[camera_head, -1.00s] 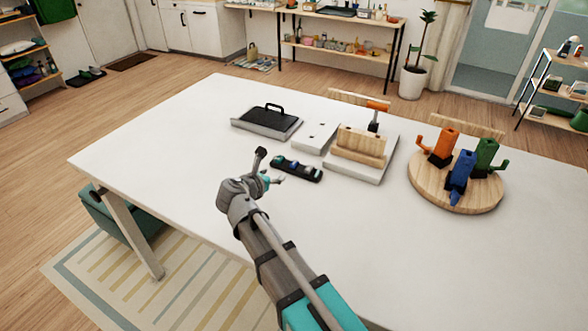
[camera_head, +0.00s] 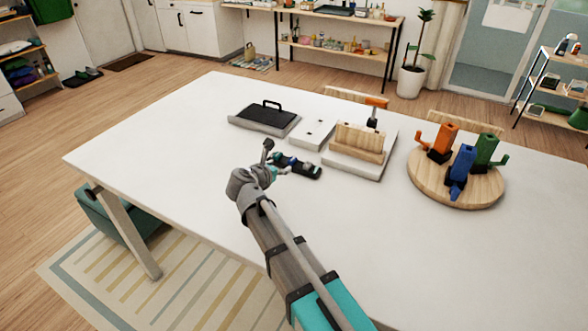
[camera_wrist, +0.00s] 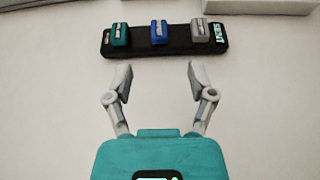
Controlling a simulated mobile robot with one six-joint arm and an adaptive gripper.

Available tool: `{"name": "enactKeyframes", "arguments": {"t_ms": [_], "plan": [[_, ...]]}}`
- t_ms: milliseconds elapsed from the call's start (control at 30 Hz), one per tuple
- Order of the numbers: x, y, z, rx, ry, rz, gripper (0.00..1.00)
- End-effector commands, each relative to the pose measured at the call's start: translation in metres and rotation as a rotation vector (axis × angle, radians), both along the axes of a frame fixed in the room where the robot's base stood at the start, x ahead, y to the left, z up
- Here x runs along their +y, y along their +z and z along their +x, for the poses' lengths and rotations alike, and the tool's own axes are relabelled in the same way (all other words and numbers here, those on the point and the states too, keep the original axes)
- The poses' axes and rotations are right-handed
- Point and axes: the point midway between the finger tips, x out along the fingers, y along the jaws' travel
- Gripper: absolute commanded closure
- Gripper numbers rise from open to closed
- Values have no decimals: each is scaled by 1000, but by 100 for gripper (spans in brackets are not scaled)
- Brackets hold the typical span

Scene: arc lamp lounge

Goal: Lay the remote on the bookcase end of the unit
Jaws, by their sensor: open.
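I see no remote and no bookcase-ended unit that I can make out. My gripper (camera_head: 275,160) is open and empty over the white table (camera_head: 170,140). In the wrist view its two fingers (camera_wrist: 158,88) are spread apart, just short of a black strip (camera_wrist: 180,45). The strip carries a teal block (camera_wrist: 120,35), a blue block (camera_wrist: 159,33) and a grey block (camera_wrist: 201,31), which look like pencil sharpeners. In the head view the strip (camera_head: 312,173) lies flat on the table, its left part partly hidden by my gripper.
Behind the strip are a black-topped tray with a handle (camera_head: 263,117), a white plate (camera_head: 314,133) and a wooden block (camera_head: 359,142) on a pale base. A round wooden board (camera_head: 427,184) with orange, blue and green figures stands right. The table's front left is clear.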

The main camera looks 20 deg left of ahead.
Motion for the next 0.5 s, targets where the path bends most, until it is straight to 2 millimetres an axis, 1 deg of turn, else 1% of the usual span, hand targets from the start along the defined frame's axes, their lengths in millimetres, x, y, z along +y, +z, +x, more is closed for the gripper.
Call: {"name": "enactKeyframes", "arguments": {"t_ms": [33,200,333,500], "plan": [[0,-6,9,0,-2,0,29],[-1,-12,25,0,-1,-1,29],[-2,-13,30,0,-1,-1,29],[-3,-12,30,0,0,-1,29]]}}
